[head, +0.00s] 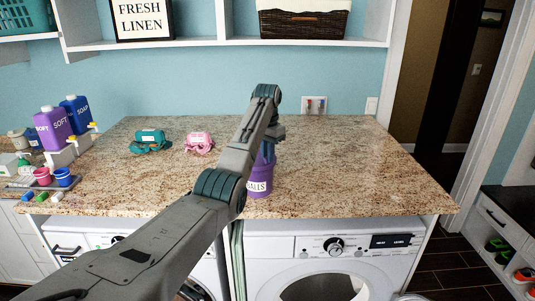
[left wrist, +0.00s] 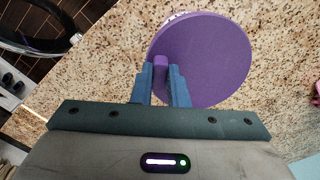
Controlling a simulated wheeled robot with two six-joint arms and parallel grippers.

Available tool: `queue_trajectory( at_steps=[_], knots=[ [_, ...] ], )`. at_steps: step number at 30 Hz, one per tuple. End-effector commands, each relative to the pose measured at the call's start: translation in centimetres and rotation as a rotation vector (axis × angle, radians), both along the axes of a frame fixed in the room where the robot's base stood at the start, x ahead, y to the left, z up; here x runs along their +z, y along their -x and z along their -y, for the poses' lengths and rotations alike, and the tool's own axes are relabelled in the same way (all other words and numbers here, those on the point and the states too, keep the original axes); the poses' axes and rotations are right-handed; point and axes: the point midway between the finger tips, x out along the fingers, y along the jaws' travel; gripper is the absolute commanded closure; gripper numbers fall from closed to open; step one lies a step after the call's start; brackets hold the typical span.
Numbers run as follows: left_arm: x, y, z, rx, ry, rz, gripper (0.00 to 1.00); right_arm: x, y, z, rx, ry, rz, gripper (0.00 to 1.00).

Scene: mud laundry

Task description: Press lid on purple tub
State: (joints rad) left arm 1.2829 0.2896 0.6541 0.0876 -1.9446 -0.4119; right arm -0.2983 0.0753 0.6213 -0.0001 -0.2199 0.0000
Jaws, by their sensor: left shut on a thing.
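The purple tub (head: 262,180), with a white label on its front, stands on the granite counter near the front edge, partly hidden by my left arm. My left gripper (head: 268,152) points down right above the tub. In the left wrist view its blue fingers (left wrist: 161,84) are shut on the small purple knob of the round purple lid (left wrist: 210,55). The lid lies over the tub, and a bit of white label shows past its rim. I cannot tell whether the lid is fully seated. My right gripper is not in view.
On the granite counter (head: 340,170), a teal bundle (head: 150,141) and a pink bundle (head: 199,142) lie at back left. Purple (head: 53,128) and blue bottles (head: 76,113) stand at far left. The counter's right side is clear. Washers (head: 335,270) stand below the front edge.

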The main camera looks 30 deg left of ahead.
Motion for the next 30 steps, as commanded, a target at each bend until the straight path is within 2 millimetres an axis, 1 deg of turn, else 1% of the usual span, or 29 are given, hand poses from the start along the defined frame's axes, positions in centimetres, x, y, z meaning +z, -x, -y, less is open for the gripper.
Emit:
queue_trajectory(
  at_steps=[15, 30],
  knots=[
    [-0.71, -0.02, -0.01, 0.0, 0.0, 0.001, 1.0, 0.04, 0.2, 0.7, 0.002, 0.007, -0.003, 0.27],
    [-0.82, -0.02, 0.0, 0.0, 0.0, 0.0, 1.0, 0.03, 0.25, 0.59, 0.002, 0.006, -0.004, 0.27]
  ],
)
